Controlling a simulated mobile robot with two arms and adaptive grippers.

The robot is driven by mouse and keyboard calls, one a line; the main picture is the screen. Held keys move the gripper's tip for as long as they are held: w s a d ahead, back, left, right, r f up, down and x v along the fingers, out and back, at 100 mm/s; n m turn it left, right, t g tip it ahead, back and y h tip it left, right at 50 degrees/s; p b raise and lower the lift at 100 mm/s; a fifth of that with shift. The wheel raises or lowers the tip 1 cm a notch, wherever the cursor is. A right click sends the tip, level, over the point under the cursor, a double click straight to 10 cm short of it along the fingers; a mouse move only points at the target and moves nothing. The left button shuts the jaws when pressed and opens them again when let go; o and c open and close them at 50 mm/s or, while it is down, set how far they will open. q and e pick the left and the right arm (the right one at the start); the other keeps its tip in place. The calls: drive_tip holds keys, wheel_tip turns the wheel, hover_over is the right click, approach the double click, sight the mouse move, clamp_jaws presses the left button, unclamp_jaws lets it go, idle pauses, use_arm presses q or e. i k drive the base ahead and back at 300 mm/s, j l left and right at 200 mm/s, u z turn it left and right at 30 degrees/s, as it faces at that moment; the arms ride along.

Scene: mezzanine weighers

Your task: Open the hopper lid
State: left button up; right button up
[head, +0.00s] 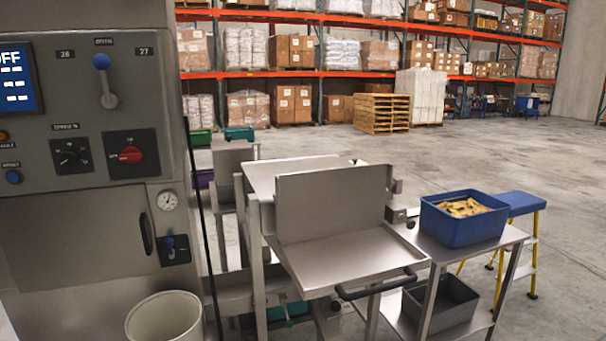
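A stainless steel hopper unit (256,240) stands in the middle of the head view on metal legs. An upright rectangular steel panel (330,205) rises across it. A flat steel panel with a low rim (345,258) extends toward me from its foot. A black bar handle (376,285) is at the front edge of this flat panel. Another steel top surface (290,167) shows behind the upright panel. I cannot tell for certain which panel is the lid, or whether it is open or shut. Neither of my grippers is in view.
A control cabinet (90,215) fills the left, with a white bin (165,318) before it. At right, a steel table (502,240) bears a blue crate of yellowish pieces (463,228); a grey bin (440,308) sits below. A blue-topped step stool (522,202) stands beyond.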

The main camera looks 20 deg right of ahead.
sight(260, 175)
drive_tip(key=i+l, duration=0.25)
drive_tip(key=l, duration=0.15)
drive_tip(key=i+l, duration=0.2)
drive_tip(key=l, duration=0.2)
drive_tip(key=i+l, duration=0.25)
drive_tip(key=l, duration=0.2)
